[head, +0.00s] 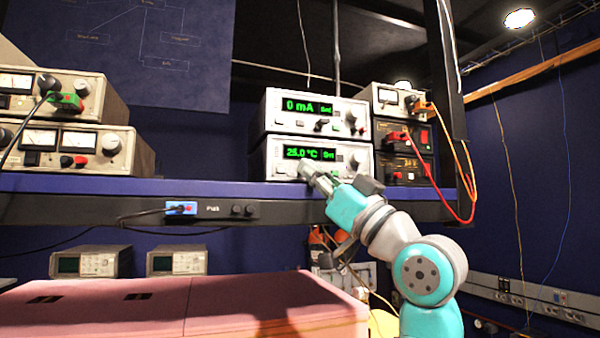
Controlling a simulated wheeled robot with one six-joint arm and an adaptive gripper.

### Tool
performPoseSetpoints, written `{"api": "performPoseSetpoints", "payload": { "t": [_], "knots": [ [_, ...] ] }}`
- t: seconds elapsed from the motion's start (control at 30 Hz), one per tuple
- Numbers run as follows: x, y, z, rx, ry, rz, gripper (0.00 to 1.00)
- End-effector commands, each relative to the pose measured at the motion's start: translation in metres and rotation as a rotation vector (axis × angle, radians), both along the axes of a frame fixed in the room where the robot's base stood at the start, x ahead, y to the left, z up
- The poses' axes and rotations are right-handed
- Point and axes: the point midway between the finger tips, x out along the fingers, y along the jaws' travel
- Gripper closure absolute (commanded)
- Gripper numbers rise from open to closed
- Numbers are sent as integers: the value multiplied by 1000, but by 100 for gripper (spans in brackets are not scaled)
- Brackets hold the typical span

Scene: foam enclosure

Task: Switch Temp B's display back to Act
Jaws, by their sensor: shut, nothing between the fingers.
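The temperature unit (273,160) is a white-fronted box on the blue shelf, in the lower place of a stack of two. Its green display (309,153) reads 25.0 °C, with a small word at its right that looks like Set but is hard to read. No Temp B label is legible. My gripper (306,169) is at the lower front of this unit, just below the display. Its fingers are shut and empty, and they hide part of the panel below the display. I cannot tell whether they touch it.
A similar unit (272,110) showing 0 mA sits directly on top. Power supplies with red and orange cables (466,175) stand close on the right. Two meter boxes (110,150) are at the left. The shelf edge (260,210) runs below the gripper. A pink foam block (150,310) lies lower.

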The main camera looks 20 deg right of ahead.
Motion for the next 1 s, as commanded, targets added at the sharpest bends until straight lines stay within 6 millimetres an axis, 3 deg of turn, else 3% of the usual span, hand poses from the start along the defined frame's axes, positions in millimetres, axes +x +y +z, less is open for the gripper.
{"api": "performPoseSetpoints", "payload": {
  "t": [0.03,0.4,1.0],
  "knots": [
    [-7,0,-12,-11,18,3,100],
    [-37,0,-11,-10,14,6,100],
    [-39,1,-9,-9,11,5,100]
  ]
}}
